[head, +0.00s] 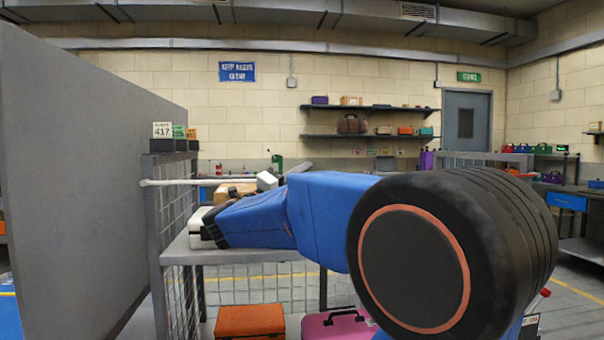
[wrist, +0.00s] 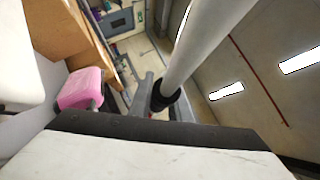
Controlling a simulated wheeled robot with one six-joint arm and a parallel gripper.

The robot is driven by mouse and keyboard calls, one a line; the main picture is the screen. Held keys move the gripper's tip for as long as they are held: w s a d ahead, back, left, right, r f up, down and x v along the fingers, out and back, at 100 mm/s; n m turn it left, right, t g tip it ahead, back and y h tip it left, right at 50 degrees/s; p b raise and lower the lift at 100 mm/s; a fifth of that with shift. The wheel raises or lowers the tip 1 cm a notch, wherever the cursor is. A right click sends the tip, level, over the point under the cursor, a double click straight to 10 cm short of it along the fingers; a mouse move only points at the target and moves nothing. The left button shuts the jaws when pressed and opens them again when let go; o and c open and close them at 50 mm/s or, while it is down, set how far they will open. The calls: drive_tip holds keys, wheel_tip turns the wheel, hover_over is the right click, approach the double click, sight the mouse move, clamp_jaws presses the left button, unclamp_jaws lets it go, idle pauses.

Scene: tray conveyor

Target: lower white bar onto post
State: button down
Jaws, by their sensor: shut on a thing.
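A thin white bar (head: 200,182) runs nearly level across the left part of the head view, above a grey shelf. In the wrist view the white bar (wrist: 205,42) slants from the top edge to a black collar (wrist: 166,97). A grey post-like piece (wrist: 142,96) shows beside the collar; whether they touch, I cannot tell. The dark front edge of my gripper (wrist: 150,124) crosses the lower wrist view. My gripper is shut on the bar, but the grip itself is not clearly shown. My blue arm hides much of the middle of the head view.
A tall grey panel (head: 80,170) stands close on the left. Orange (head: 250,320) and pink (head: 335,324) cases sit below. A pink container (wrist: 82,88) shows in the wrist view.

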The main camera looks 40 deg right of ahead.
drive_tip(key=c, duration=1.6)
unclamp_jaws()
drive_tip(key=shift+c, duration=0.2)
drive_tip(key=v, duration=1.7)
drive_tip(key=shift+a, duration=0.25)
